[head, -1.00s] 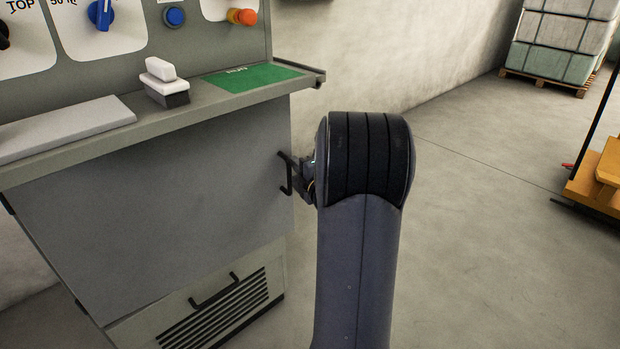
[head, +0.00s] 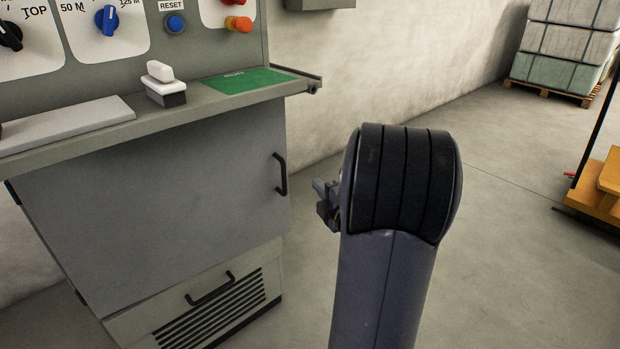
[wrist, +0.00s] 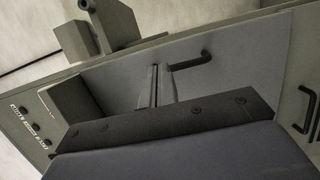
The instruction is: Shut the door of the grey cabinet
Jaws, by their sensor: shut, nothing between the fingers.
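The grey cabinet (head: 272,263) stands at the left in the head view, under a worktop. Its plain grey door (head: 150,215) fills the front above a vented lower panel and lies close to flush with the cabinet; I cannot make out any gap. The door's black handle (head: 281,174) is upright near its right edge. My gripper (head: 318,188) is shut and empty, to the right of the handle and apart from it. In the wrist view my gripper's fingers (wrist: 154,82) are together in front of the door (wrist: 235,70), beside the handle (wrist: 190,63). The forearm partly hides my gripper in the head view.
The worktop (head: 130,125) holds a white-topped block (head: 163,82), a grey slab (head: 65,122) and a green mat (head: 250,80). The lower panel has a black handle (head: 211,290). A loaded pallet (head: 550,91) and a yellow cart (head: 608,185) stand right. Floor between is clear.

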